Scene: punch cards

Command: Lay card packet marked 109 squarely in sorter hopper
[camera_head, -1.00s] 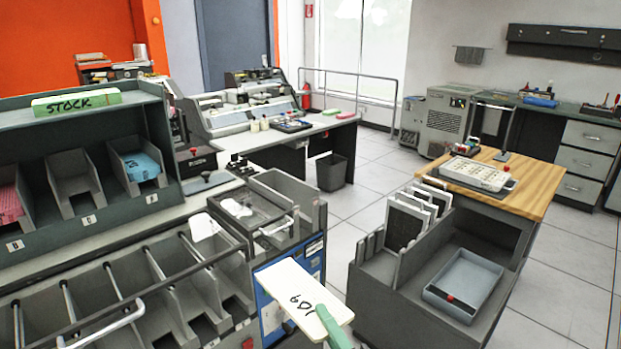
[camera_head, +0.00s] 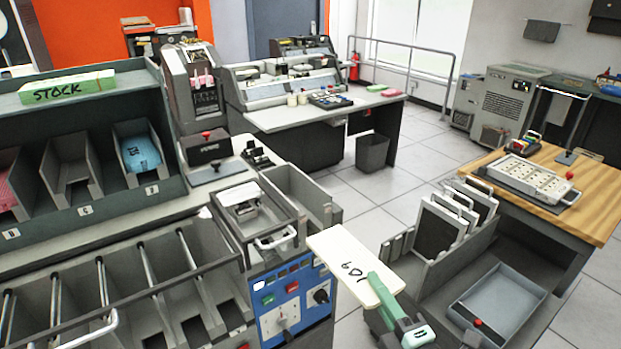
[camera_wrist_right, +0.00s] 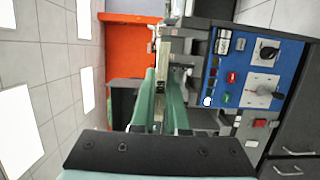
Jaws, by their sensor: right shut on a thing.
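The cream card packet marked 109 (camera_head: 342,256) is held in the air by my right gripper (camera_head: 384,290), whose green fingers are shut on its near right part. The packet appears roughly flat, to the right of the sorter's blue control panel (camera_head: 292,301). In the right wrist view the packet (camera_wrist_right: 162,60) shows edge-on between the green fingers (camera_wrist_right: 162,92). The sorter's top bay (camera_head: 272,215), which looks like the hopper, lies left of the packet and holds a metal block (camera_head: 243,207). The packet is apart from it. My left gripper is out of view.
An open grey bin (camera_head: 318,210) adjoins the bay. A row of sorter pockets (camera_head: 120,290) with metal rods lies at front left. The STOCK packet (camera_head: 67,87) sits on a rack. A cart with upright dividers (camera_head: 445,228) and a blue-grey tray (camera_head: 500,300) stands right.

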